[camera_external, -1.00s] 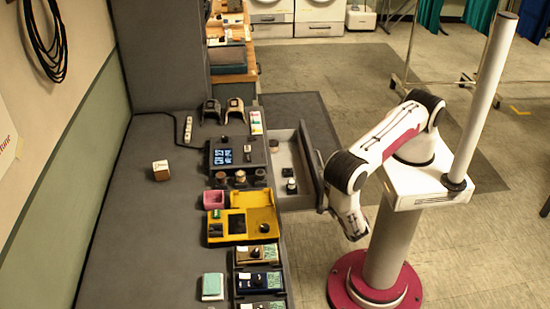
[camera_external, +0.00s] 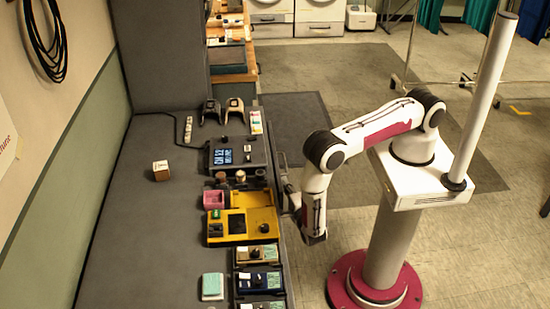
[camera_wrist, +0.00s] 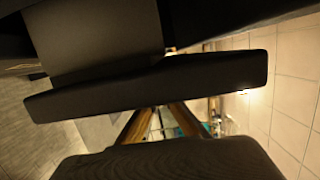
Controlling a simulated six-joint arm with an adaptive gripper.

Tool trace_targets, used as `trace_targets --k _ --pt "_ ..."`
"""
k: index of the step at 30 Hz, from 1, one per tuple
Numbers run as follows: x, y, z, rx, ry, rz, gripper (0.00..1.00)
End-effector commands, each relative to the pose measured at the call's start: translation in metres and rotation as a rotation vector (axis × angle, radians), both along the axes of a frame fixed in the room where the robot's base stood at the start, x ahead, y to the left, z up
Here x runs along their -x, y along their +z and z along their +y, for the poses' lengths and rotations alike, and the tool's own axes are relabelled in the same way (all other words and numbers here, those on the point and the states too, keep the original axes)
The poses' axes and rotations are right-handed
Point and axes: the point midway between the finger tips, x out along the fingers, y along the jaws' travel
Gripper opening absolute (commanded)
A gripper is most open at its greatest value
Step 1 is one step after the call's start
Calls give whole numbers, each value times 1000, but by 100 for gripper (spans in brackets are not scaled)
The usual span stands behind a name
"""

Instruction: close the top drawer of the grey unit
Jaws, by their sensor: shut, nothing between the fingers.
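The grey unit (camera_external: 160,215) is the long bench at the left in the external view, with its top drawer (camera_external: 283,172) on the right side. Only a narrow strip of the drawer shows beside the bench edge, and its inside is hidden. My gripper (camera_external: 291,200) is at the drawer's front, low beside the bench edge. It is shut with nothing between the fingers; I cannot tell whether it touches the drawer. The wrist view shows large dark surfaces close to the camera, and I cannot make out the exact contact there.
A yellow case (camera_external: 262,220), a pink box (camera_external: 215,199) and a dark device with a lit display (camera_external: 222,157) stand on the bench near its right edge. A small white-and-brown cube (camera_external: 161,170) sits farther left.

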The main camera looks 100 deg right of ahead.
Motion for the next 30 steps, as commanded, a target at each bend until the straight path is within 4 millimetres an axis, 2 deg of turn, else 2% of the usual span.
trace_targets --k 17,23,30 --pt "3 0 0 0 1 1 0" --pt "15 0 0 1 2 2 0" --pt "41 0 4 0 4 0 0"
